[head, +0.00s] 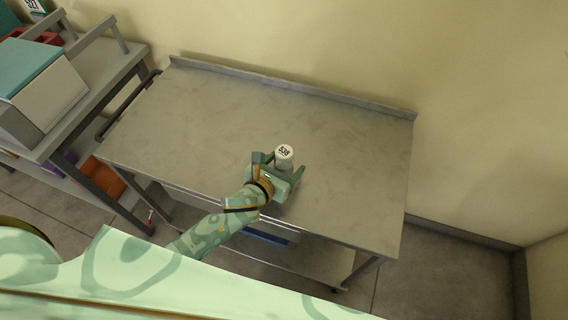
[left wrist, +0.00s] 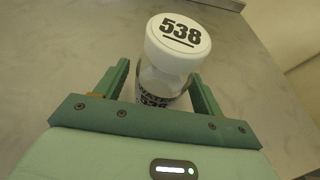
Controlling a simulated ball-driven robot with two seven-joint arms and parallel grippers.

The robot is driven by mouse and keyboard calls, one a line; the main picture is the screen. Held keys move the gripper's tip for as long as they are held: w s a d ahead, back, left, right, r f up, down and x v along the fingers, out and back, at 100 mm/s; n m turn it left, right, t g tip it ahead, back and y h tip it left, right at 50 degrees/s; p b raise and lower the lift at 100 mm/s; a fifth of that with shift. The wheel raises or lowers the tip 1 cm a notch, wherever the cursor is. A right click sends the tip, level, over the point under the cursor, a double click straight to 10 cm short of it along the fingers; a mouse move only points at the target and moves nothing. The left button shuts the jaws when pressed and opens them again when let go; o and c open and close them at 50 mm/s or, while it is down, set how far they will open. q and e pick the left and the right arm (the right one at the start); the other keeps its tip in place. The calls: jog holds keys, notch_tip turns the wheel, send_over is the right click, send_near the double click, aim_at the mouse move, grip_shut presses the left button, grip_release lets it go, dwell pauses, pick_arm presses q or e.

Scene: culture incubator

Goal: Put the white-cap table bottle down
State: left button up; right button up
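The white-cap bottle (head: 284,154) is upright over the grey metal table (head: 340,150), near its front middle. Its cap reads 538, and it also shows in the left wrist view (left wrist: 178,45) with a clear body and a label. My left gripper (head: 279,165) is around the bottle, one finger on each side. In the left wrist view, the fingers (left wrist: 161,88) are spread wider than the bottle body, with gaps beside it. The bottle's base is hidden by the gripper, so its contact with the table cannot be seen. My right gripper is not in view.
The table top around the bottle is clear. A raised lip (head: 290,84) runs along its back edge by the wall. At left, a separate bench (head: 100,70) carries a grey box with a teal lid (head: 45,95) and a red rack (head: 45,38).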

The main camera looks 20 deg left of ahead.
pick_arm(q)
jog(key=shift+s+a+r, duration=0.1)
jog(key=shift+s+r, duration=0.15)
jog(key=shift+s, duration=0.05)
jog(key=p+v, duration=0.2)
jog(key=v, duration=0.9)
jog(key=shift+s, duration=0.2)
